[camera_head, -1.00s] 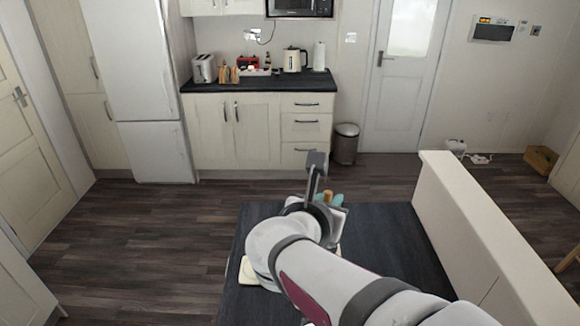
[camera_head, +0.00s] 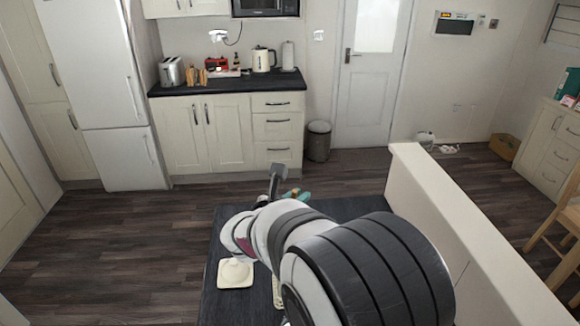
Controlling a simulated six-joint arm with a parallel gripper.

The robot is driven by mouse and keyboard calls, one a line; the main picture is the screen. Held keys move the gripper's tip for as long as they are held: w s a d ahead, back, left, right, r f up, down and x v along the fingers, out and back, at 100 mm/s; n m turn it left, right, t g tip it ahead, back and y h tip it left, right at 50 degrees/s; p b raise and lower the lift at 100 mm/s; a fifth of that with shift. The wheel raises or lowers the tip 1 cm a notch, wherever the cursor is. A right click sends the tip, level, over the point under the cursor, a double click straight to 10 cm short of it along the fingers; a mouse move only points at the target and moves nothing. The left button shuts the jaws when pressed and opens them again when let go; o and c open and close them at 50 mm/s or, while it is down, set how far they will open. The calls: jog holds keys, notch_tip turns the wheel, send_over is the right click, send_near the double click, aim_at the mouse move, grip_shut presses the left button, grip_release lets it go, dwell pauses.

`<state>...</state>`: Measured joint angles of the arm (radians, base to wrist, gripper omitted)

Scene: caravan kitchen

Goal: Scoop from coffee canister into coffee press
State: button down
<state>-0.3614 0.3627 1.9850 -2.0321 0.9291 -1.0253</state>
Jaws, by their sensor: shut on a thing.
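My gripper (camera_head: 264,201) is over the far part of the dark table (camera_head: 226,300), mostly hidden behind my own arm. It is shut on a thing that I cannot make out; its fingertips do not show. A grey upright piece (camera_head: 277,174) stands out at the arm's far end. I cannot pick out the coffee canister, the coffee press or a scoop; my arm covers much of the table.
A cream, lid-like piece (camera_head: 236,272) lies on the table left of my arm. Teal and brown items (camera_head: 304,197) show just beyond the arm. A cream half-wall (camera_head: 450,215) stands to the right. A far counter (camera_head: 225,84) holds a toaster and kettle.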

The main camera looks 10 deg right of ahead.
jog(key=shift+f, duration=4.85)
notch_tip(320, 180, up, 10)
jog(key=shift+f, duration=0.25)
jog(key=shift+s, duration=0.1)
jog(key=s+f+m+g+h, duration=0.1)
jog(key=s+m+g+h, duration=0.6)
jog(key=s, duration=1.3)
jog(key=w+d+f+m+g+y, duration=0.1)
jog(key=d+f+m+g+y, duration=0.1)
jog(key=f+y, duration=1.1)
jog(key=shift+w+d+m+g+y, duration=0.15)
jog(key=shift+d+m+g+y, duration=0.4)
jog(key=shift+d+y, duration=1.15)
jog(key=shift+a+r+y, duration=0.1)
jog(key=shift+a+y, duration=0.2)
jog(key=shift+a, duration=0.05)
